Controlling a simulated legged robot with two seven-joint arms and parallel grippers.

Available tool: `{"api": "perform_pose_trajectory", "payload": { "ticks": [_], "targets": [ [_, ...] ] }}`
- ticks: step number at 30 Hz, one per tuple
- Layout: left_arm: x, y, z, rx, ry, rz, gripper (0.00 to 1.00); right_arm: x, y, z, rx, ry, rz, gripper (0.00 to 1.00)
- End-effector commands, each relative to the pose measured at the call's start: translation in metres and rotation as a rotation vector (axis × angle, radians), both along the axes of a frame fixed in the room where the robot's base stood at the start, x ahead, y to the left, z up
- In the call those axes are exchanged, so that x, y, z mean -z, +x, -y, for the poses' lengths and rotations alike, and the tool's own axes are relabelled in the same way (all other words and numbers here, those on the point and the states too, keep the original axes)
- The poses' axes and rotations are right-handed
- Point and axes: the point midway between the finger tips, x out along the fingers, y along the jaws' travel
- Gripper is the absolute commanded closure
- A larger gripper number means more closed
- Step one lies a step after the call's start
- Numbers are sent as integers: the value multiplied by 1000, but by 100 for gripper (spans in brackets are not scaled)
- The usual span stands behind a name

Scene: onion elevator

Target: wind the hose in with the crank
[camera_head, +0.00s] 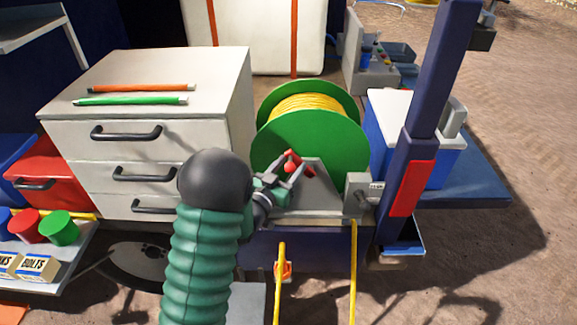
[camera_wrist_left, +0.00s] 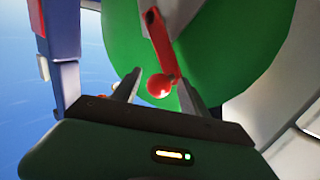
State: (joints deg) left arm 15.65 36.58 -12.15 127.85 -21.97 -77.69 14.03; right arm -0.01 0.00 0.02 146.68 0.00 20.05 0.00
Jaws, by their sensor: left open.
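A green hose reel (camera_head: 325,145) wound with yellow hose (camera_head: 306,106) stands on a grey bracket right of the white drawer cabinet. The red crank (camera_head: 297,162) is on the reel's near face, partly hidden by my gripper. My left gripper (camera_head: 287,173) is at the crank, its fingers open. In the left wrist view the crank's red ball knob (camera_wrist_left: 160,86) sits between the two open fingertips, with the red arm running up to the hub; I cannot tell whether a finger touches it. A yellow hose length (camera_head: 353,270) hangs down in front. My right gripper is not in view.
A dark blue post (camera_head: 425,110) with a red panel stands close right of the reel. A grey box (camera_head: 358,190) sits at the bracket's right end. The drawer cabinet (camera_head: 224,110) is close on the left. A blue and white cooler (camera_head: 385,125) stands behind the post.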

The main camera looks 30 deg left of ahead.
Motion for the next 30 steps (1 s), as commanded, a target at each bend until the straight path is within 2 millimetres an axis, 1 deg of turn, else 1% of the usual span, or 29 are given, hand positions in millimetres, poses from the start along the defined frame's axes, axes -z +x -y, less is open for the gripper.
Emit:
{"api": "perform_pose_trajectory", "payload": {
  "ticks": [1, 2, 13, 30],
  "targets": [
    [0, 0, 0, 0, 0, 0, 48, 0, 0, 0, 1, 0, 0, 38],
    [1, 0, 0, 0, -1, 0, 51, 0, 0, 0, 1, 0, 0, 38],
    [3, 0, -2, 2, -4, -5, 99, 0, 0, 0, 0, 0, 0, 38],
    [2, 1, -2, 3, -2, -2, 100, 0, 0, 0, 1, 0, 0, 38]
  ]
}}
